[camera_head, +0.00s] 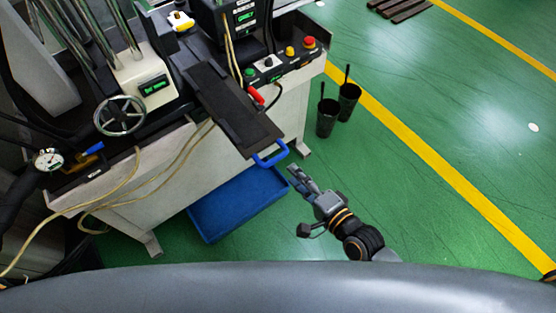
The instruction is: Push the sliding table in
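The sliding table (228,105) is a long black plate on the machine, sticking out past the machine's front edge toward me. A blue handle (270,155) is fixed at its near end. My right gripper (292,175) is just below and to the right of the handle, apart from it in the picture. Its fingers point up and left toward the handle, look spread, and hold nothing. My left gripper is not in view.
A blue tray (237,203) lies on the floor below the table. Two black bins (327,118) stand right of the machine. A handwheel (120,115) and loose cables are on the left. A control panel (283,62) with a red button is behind.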

